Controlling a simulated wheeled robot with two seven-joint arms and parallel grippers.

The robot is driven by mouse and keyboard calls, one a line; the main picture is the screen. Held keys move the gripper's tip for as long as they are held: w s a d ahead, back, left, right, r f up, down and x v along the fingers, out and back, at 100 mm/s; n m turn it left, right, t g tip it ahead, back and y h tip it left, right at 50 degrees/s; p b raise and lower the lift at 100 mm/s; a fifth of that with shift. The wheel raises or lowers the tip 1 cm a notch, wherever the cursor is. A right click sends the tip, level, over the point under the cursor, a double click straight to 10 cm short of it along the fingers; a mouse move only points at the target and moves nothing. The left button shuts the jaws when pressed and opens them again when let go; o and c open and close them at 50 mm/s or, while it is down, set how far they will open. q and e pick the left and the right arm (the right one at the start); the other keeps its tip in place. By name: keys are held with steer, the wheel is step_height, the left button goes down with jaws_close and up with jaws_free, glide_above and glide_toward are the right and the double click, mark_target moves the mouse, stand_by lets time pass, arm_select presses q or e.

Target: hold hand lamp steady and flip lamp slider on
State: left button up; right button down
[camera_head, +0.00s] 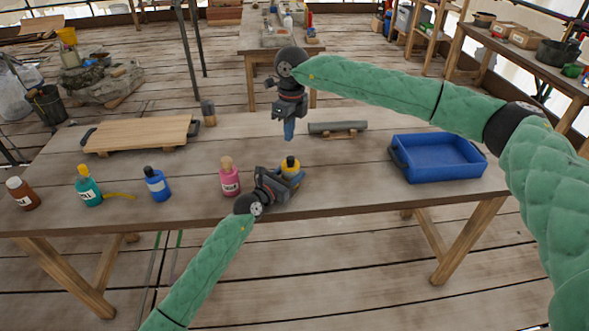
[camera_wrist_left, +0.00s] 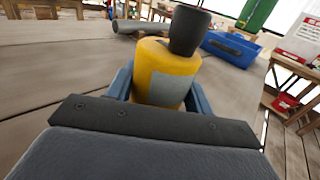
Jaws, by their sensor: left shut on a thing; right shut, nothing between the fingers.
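A yellow, bottle-shaped thing (camera_head: 291,163) with a dark top stands upright near the table's front edge. It fills the middle of the left wrist view (camera_wrist_left: 165,75), with a grey patch on its side; I cannot tell whether it is the hand lamp. My left gripper (camera_head: 291,176) is shut around its lower body. A dark grey cylinder (camera_head: 337,127) lies on a small wooden support behind it; it too could be the lamp. No slider can be made out. My right gripper (camera_head: 289,130) is shut and empty, pointing down above the table, behind the yellow thing and apart from it.
A pink bottle (camera_head: 229,179) stands close left of my left gripper. Blue (camera_head: 157,187), teal (camera_head: 88,189) and brown (camera_head: 23,194) bottles stand further left. A wooden board (camera_head: 138,134) lies at the back left, a blue tray (camera_head: 440,174) at the right.

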steer(key=s+f+m+g+y, duration=0.1)
steer(key=f+y, duration=0.1)
steer(key=y, duration=0.1)
steer(key=s+f+m+g+y, duration=0.1)
steer(key=s+f+g+y, duration=0.1)
steer(key=y, duration=0.1)
steer(key=s+f+m+g+y, duration=0.1)
steer(key=f+y, duration=0.1)
steer(key=f, duration=0.1)
steer(key=shift+s+d+g+y, duration=0.3)
steer(key=shift+y, duration=0.1)
steer(key=m+t+y, duration=0.2)
steer(key=m+y, duration=0.5)
steer(key=y, duration=0.1)
glide_toward(291, 161)
steer(key=shift+s+d+f, duration=0.2)
steer(key=shift+s+d, duration=0.05)
steer(key=shift+s, duration=0.6)
steer(key=shift+s+d+f, duration=0.2)
steer(key=shift+s, duration=0.6)
steer(key=shift+s+d+f, duration=0.2)
steer(key=shift+s+d, duration=0.05)
steer(key=shift+s, duration=0.6)
steer(key=shift+a, duration=0.1)
